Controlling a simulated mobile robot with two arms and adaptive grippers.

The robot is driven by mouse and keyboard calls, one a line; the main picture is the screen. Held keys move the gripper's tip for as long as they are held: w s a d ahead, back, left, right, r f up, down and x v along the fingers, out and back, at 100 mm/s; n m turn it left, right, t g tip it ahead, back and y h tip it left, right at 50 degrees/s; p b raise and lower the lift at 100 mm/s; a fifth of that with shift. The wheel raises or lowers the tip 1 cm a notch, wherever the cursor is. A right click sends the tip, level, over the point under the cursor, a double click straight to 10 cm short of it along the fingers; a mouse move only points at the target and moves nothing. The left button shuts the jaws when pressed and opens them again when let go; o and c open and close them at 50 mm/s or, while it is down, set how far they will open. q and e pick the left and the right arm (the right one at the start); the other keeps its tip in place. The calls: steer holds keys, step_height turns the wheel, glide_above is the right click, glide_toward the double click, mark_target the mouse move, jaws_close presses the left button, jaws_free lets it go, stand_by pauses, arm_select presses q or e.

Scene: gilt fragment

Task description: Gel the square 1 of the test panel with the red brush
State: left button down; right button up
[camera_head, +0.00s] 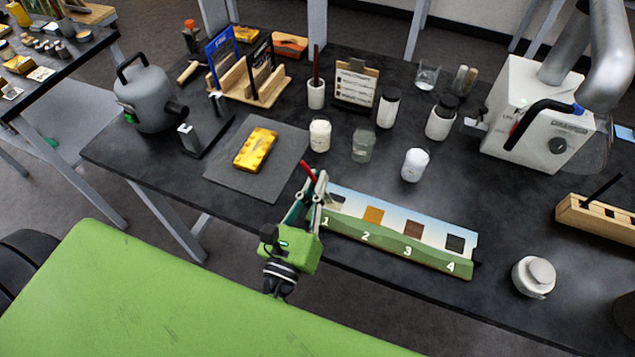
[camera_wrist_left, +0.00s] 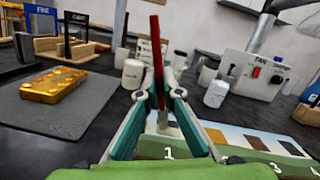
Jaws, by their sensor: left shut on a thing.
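My left gripper (camera_head: 317,180) is shut on the red brush (camera_head: 308,171), which stands nearly upright between the fingers; its red handle also shows in the left wrist view (camera_wrist_left: 157,50). The brush's lower end is partly hidden by the fingers. The test panel (camera_head: 390,243) lies along the table's front edge, with numbers 1 to 4 on its green front strip. Square 1 (camera_head: 337,199) is greyish and lies just right of the gripper. Whether the brush touches it cannot be told. My right gripper is not in view.
A gold ornate fragment (camera_head: 255,149) lies on a dark grey mat (camera_head: 229,183) to the left. White jars (camera_head: 320,134) (camera_head: 415,164) and a clear glass (camera_head: 362,145) stand behind the panel. A white fan box (camera_head: 535,115) is at right.

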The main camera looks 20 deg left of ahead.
arm_select(q)
steer(key=shift+d, duration=1.15)
steer(key=shift+a, duration=0.1)
steer(key=shift+a, duration=1.2)
step_height(320, 180, up, 4)
steer(key=p, duration=0.3)
steer(key=shift+r, duration=0.1)
steer(key=shift+f, duration=0.2)
